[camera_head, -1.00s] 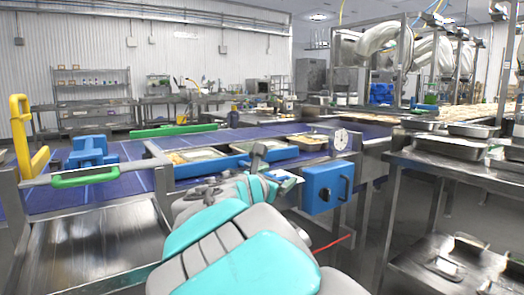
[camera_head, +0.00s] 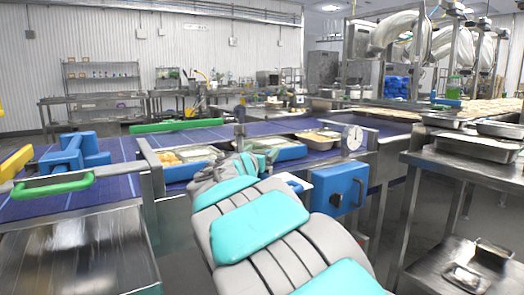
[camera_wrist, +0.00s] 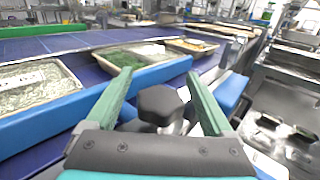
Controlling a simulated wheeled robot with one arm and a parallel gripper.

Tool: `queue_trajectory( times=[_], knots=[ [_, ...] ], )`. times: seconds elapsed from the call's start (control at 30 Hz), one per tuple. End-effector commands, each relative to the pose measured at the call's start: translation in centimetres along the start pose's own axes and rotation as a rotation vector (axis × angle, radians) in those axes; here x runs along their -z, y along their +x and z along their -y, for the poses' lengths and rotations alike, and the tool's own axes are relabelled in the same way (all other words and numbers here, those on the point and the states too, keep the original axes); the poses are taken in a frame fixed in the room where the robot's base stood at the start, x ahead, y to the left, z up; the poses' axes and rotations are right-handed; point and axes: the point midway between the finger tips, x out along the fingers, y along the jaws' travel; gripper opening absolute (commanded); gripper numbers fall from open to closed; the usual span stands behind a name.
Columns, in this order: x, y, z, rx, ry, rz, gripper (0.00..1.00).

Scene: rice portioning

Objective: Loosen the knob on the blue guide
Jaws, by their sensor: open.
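In the wrist view, the dark knob (camera_wrist: 160,104) stands upright between the two green fingers of my gripper (camera_wrist: 157,80). The fingers are spread, with a gap to the knob on each side; I cannot tell how deep it sits between them. The blue guide (camera_wrist: 92,104) is a long rail running behind the left finger and the knob, along the belt edge. In the head view, the blue guide (camera_head: 180,172) shows at the near edge of the belt, and my arm reaches to it. My fingertips are hard to make out there.
Trays of food (camera_wrist: 35,90) lie on the blue belt (camera_head: 115,188) beyond the guide. A blue box with a handle (camera_head: 338,190) and a round dial (camera_head: 352,137) stand right of my arm. A steel table with pans (camera_head: 470,165) is at the right. A green handle (camera_head: 52,186) is at the left.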

Motion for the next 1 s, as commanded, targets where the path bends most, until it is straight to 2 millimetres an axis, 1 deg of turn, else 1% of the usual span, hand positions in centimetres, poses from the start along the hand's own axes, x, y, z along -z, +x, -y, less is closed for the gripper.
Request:
queue_trajectory(
  times=[0.1,0.37,0.47,1.0],
  knots=[
    [-0.01,0.52,0.03,0.0,0.0,0.0,0.86],
    [-0.03,0.61,0.04,0.0,0.0,0.001,0.86],
    [-0.02,0.61,0.04,0.001,0.0,0.001,0.76],
    [-0.02,0.6,0.03,0.0,0.001,0.001,0.16]
  ],
)
